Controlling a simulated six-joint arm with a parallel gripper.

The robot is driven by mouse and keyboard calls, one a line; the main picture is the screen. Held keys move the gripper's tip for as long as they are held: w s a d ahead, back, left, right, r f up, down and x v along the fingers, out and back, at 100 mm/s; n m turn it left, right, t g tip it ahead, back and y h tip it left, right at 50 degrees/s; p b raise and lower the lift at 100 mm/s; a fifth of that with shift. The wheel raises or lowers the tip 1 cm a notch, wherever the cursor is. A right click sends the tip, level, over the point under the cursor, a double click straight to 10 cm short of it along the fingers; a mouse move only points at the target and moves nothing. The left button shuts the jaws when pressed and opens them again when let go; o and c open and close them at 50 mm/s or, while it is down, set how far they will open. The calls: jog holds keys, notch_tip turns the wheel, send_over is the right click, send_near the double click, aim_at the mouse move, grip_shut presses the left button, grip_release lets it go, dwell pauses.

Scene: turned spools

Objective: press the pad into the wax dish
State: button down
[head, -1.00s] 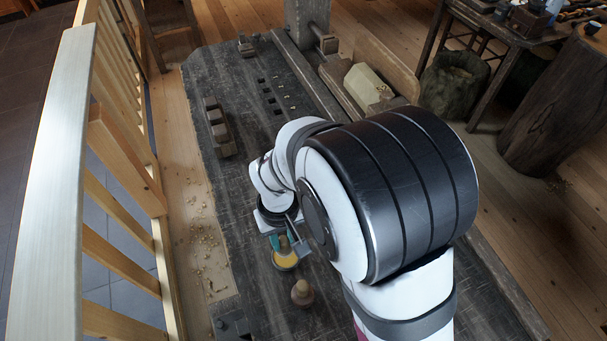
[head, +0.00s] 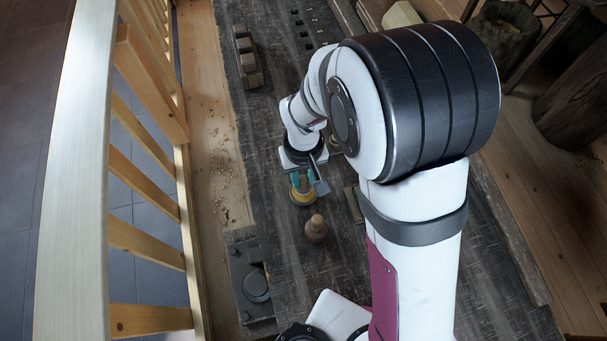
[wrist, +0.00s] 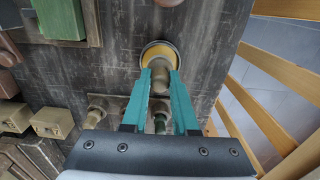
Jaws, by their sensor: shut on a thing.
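The wax dish (head: 304,198) is a small round dish with yellow wax, standing on the dark bench. In the wrist view the dish (wrist: 149,50) lies just beyond my fingertips. My gripper (head: 301,182) has teal fingers pointing down over the dish. In the wrist view my gripper (wrist: 160,75) is shut on the pad (wrist: 160,78), a brownish, rounded piece between the fingertips. The pad overlaps the dish in that view. Its lower face is hidden, so I cannot tell whether it touches the wax.
A turned wooden spool (head: 316,229) stands on the bench near the dish. A dark metal fixture (head: 252,283) sits at the bench's left edge, and a brown block rack (head: 247,58) farther back. A wooden railing (head: 62,170) runs along the left. Bench left of the dish is clear.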

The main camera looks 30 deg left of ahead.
aim_at(304, 179)
jog(key=shift+f, duration=0.55)
dwell(1.0)
jog(key=shift+r, duration=3.55)
jog(key=w+d+r+m, duration=0.5)
jog(key=w+d+r, duration=0.45)
jog(key=d, duration=0.25)
jog(key=d+r+m, duration=0.2)
jog(key=d+r, duration=0.2)
jog(key=d, duration=0.3)
jog(key=w+d+r+m, duration=0.1)
jog(key=d+r+m, duration=0.1)
jog(key=d+r, duration=0.2)
jog(key=d, duration=0.3)
jog(key=shift+r, duration=0.15)
